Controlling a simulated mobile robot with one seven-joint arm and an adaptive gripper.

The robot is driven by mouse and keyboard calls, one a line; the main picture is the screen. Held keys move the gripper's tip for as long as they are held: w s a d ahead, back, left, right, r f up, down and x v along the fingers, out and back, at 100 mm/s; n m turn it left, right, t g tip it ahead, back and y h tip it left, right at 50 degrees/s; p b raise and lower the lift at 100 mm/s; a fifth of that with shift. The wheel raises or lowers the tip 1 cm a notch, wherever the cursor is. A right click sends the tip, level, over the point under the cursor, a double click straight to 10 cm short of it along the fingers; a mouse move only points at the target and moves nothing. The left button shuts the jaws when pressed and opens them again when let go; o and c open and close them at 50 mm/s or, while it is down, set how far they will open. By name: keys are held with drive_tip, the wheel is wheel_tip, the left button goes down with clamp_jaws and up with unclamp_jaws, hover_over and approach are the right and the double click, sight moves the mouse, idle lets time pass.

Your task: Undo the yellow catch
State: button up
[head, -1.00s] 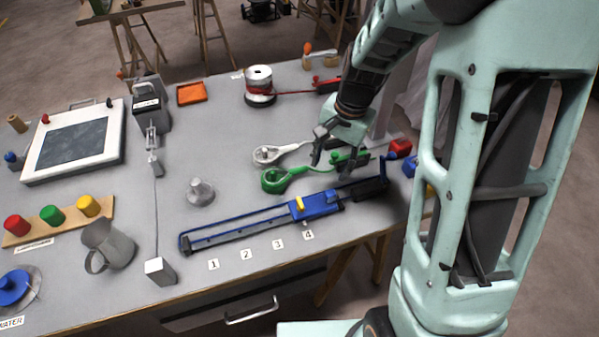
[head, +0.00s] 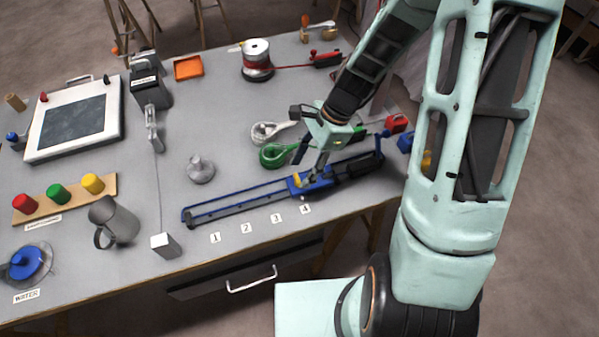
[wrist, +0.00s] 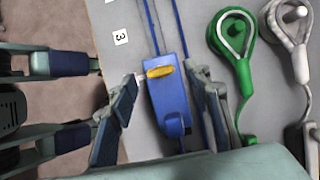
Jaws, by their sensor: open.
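The yellow catch (head: 298,181) sits across the blue sliding block (head: 320,183) on the long blue rail frame (head: 225,208), near the tag marked 4. In the wrist view the yellow catch (wrist: 160,72) lies crosswise on the far part of the blue block (wrist: 168,108). My gripper (head: 309,178) is open above the block. In the wrist view its fingers (wrist: 163,82) stand on either side of the block, with the catch between the tips. Nothing is held. I cannot tell whether a fingertip touches the catch or block.
A green spanner-like tool (head: 275,156) and a white one (head: 268,132) lie just behind the rail. A grey cone-shaped piece (head: 201,170), a grey jug (head: 113,220) and a white block (head: 166,246) stand to the left. A drawer handle (head: 252,280) is below the table edge.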

sight(297, 181)
drive_tip(key=shift+x, duration=1.3)
drive_tip(key=shift+c, duration=0.3)
drive_tip(key=c, duration=1.1)
